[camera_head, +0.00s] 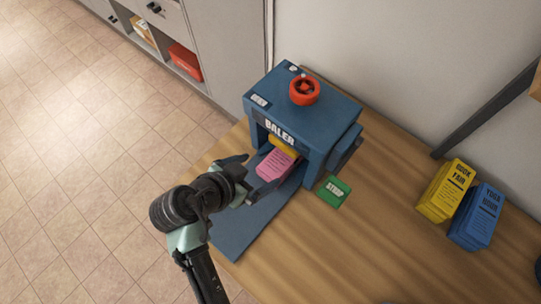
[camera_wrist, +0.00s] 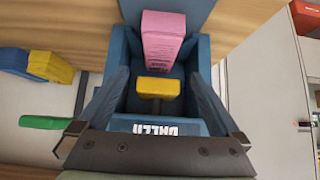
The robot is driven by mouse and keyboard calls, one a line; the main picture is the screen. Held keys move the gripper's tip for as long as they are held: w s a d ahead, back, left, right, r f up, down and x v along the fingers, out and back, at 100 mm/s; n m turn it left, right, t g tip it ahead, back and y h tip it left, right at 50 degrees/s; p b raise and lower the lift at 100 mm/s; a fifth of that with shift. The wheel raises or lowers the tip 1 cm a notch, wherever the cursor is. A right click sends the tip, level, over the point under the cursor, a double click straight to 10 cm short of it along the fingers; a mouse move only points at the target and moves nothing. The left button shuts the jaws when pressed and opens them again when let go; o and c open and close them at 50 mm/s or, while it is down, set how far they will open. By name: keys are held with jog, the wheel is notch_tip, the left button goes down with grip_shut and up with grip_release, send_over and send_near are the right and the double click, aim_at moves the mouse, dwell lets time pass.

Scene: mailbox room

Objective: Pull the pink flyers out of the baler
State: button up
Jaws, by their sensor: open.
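The blue baler (camera_head: 330,105) stands on the wooden counter, with a red round knob (camera_head: 304,90) on top. The pink flyers (camera_head: 273,167), a printed stack, lie in its front opening and stick partly out; a yellow block (camera_head: 284,146) sits just behind and above them. The wrist view shows the pink flyers (camera_wrist: 165,42) between the baler's blue walls (camera_wrist: 205,75), with the yellow block (camera_wrist: 157,87) nearer the camera. My gripper (camera_head: 250,180) is open and empty, just in front of the opening and to the left of the flyers, apart from them.
A green strap tag (camera_head: 334,191) lies right of the baler. Yellow book fair flyers (camera_head: 445,190) and a blue stack (camera_head: 476,216) stand farther right. A blue sheet or tray (camera_head: 262,222) extends in front of the baler. Cubbies with a red item (camera_head: 185,62) are behind left.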

aim_at(279, 161)
jog(key=shift+s+a, duration=0.1)
jog(key=shift+a, duration=0.05)
jog(key=shift+f, duration=0.1)
jog(key=p+x, duration=0.1)
jog(key=x, duration=1.2)
jog(key=shift+c, duration=0.2)
